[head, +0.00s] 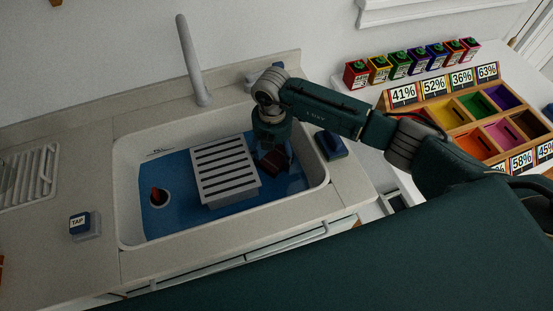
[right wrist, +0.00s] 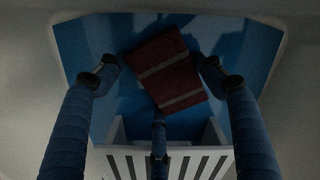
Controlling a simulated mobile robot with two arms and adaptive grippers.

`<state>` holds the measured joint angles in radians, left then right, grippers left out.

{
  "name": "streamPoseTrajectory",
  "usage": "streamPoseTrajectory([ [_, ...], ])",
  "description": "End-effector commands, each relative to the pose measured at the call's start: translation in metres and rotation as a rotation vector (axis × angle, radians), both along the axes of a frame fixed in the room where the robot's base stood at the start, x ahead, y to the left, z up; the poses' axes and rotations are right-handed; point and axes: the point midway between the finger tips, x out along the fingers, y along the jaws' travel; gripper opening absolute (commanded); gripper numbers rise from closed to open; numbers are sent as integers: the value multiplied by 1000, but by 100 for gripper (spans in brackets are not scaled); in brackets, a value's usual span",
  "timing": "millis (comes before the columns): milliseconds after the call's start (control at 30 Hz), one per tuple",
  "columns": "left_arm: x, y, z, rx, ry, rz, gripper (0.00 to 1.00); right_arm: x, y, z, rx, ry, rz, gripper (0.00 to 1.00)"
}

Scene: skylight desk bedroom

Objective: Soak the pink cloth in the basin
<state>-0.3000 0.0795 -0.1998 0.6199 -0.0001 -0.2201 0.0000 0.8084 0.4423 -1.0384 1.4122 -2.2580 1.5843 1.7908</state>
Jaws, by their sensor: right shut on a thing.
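The basin (head: 128,160) is a pale sink set in the counter, with blue liquid in it. My right gripper (head: 273,155) reaches down inside it at the right, beside the white slotted rack (head: 222,170). It is shut on a dark red folded cloth (head: 271,164), which I take for the pink cloth. In the right wrist view the cloth (right wrist: 166,72) shows two paler stripes and lies between the fingers, over the blue. I cannot tell how far the cloth is in the liquid. My left gripper is not in view.
A grey faucet (head: 190,60) rises behind the basin. A block marked TAP (head: 84,225) sits on the left counter. A dark blue block (head: 331,145) stands right of the basin. Colored trays (head: 470,115) lie farther right.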

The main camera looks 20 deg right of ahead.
Motion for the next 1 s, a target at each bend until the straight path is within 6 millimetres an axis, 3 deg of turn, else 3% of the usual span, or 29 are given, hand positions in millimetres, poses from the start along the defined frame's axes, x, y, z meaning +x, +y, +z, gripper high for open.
streamPoseTrajectory([
  [367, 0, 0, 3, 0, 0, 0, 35, 0, 0, 3, 1, -1, 0, 45],
  [1000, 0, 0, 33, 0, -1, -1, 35, 0, 0, 42, 1, -1, 0, 45],
])
